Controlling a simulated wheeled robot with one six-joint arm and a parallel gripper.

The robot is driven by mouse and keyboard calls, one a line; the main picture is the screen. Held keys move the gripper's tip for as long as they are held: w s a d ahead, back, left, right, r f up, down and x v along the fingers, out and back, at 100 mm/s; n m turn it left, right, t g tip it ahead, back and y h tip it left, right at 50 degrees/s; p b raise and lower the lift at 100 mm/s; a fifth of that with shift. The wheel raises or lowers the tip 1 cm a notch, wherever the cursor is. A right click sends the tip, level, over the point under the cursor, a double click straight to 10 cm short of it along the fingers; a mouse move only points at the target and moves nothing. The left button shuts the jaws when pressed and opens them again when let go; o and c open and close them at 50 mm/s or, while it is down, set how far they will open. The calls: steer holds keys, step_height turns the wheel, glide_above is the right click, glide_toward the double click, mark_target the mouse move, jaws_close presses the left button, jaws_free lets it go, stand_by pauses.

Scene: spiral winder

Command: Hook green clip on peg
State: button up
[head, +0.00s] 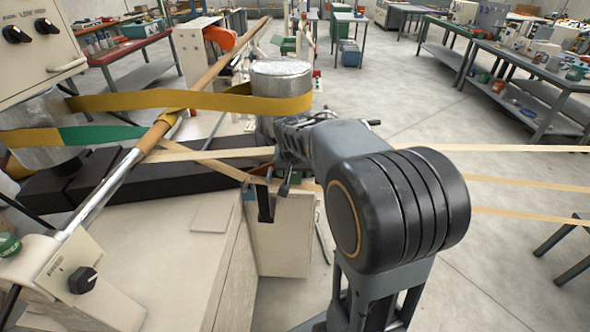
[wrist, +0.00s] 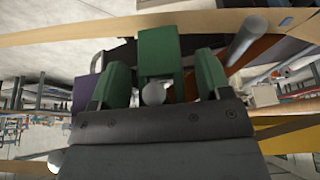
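In the wrist view, a green block-like piece (wrist: 160,50), which looks like the green clip, stands upright in the middle of the picture. Two green-faced fingers of my gripper (wrist: 162,75) stand on either side of it, with a visible gap on each side, so the gripper looks open around it. A round pale knob (wrist: 153,94) shows low in front of the green piece; I cannot tell if it is the peg's end. In the head view, my gripper (head: 289,160) is below and right of the metal drum; its fingers are mostly hidden, and I cannot make out clip or peg.
A yellow band (head: 200,101) wraps around the metal drum (head: 281,76). A long rod (head: 135,160) slants across the left. Thin tan strips (head: 500,181) run right at arm height. A pale machine body (head: 170,255) fills the lower left. Open floor lies to the right.

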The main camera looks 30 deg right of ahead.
steer(key=v, duration=1.4)
steer(key=s+a+f+n, duration=0.2)
steer(key=s+f, duration=0.2)
steer(key=s+a+f+n+y, duration=0.1)
steer(key=s+a+f+n, duration=0.1)
steer(key=s+a+f, duration=0.1)
steer(key=s+a+f+n+y, duration=0.1)
steer(key=s+a+f+n, duration=0.1)
steer(key=s+f, duration=0.3)
steer(key=shift+s+a+f, duration=0.4)
steer(key=shift+f, duration=0.3)
